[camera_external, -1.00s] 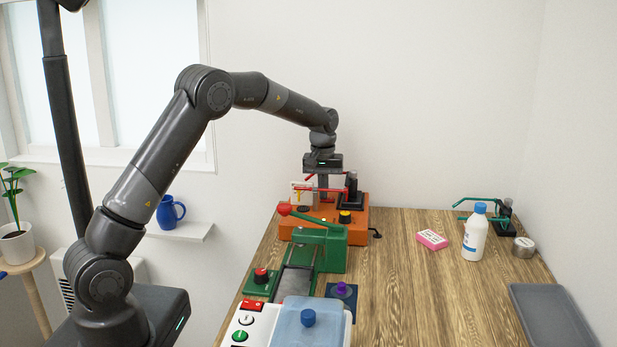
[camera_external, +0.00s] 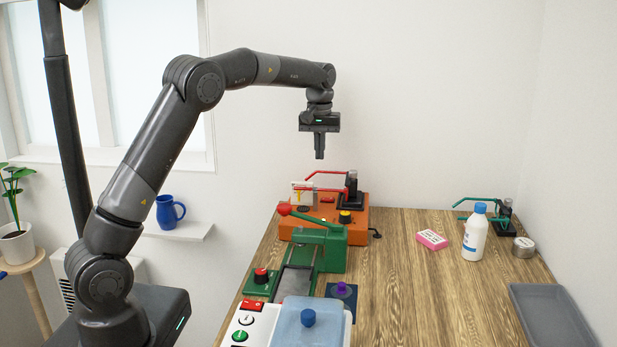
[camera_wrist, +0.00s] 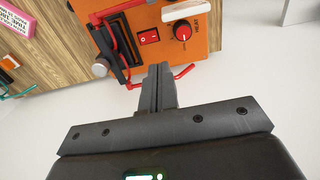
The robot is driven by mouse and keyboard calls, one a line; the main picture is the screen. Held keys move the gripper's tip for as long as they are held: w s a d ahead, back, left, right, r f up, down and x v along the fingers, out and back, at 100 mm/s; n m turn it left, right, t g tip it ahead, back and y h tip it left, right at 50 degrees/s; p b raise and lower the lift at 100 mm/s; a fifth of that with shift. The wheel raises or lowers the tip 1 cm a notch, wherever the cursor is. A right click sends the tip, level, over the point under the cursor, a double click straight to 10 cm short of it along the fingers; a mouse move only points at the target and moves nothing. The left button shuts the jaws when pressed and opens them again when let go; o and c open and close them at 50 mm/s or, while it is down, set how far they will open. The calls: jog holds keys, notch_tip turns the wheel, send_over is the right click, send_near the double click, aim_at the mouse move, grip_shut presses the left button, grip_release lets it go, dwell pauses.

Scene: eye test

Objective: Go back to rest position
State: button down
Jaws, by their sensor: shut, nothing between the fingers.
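My gripper (camera_external: 319,157) is shut and empty. It points down in the air above the orange machine (camera_external: 290,232), clear of it. In the wrist view my shut fingers (camera_wrist: 156,75) show in the middle, with the orange machine (camera_wrist: 205,25) beyond them. The machine carries a red bent handle (camera_external: 325,173), a black clamp stand (camera_external: 350,195) and a dial marked HEAT (camera_wrist: 183,30).
A green machine (camera_external: 333,255) with a red-knobbed lever stands in front of the orange one. A white bottle (camera_external: 475,238), a pink box (camera_external: 432,240), a teal clamp (camera_external: 480,215), a metal tin (camera_external: 523,248) and a grey tray (camera_external: 545,315) are at right. The table's middle is clear.

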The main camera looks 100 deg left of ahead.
jog(key=shift+s+r, duration=0.1)
jog(key=shift+r, duration=0.85)
jog(key=w+d+r+m+t, duration=0.1)
jog(key=w+d+r+m, duration=0.15)
jog(key=d, duration=0.45)
jog(key=w+d+r+m, duration=0.1)
jog(key=d+r, duration=0.2)
jog(key=d, duration=0.4)
jog(key=s+d+r+m+t, duration=0.1)
jog(key=s+d+m, duration=0.15)
jog(key=d, duration=0.85)
jog(key=s+d+r+m+t, duration=0.15)
jog(key=d+m, duration=0.25)
jog(key=d, duration=0.6)
jog(key=s+d+f+m+t, duration=0.1)
jog(key=s+d+f+m, duration=0.2)
jog(key=s+d, duration=0.3)
jog(key=s+d+f+m+t, duration=0.1)
jog(key=s+d+f+m, duration=0.3)
jog(key=s+d, duration=0.3)
jog(key=d+m, duration=0.1)
jog(key=d, duration=0.4)
jog(key=shift+d, duration=0.15)
jog(key=c, duration=2.2)
grip_release()
jog(key=shift+s, duration=0.1)
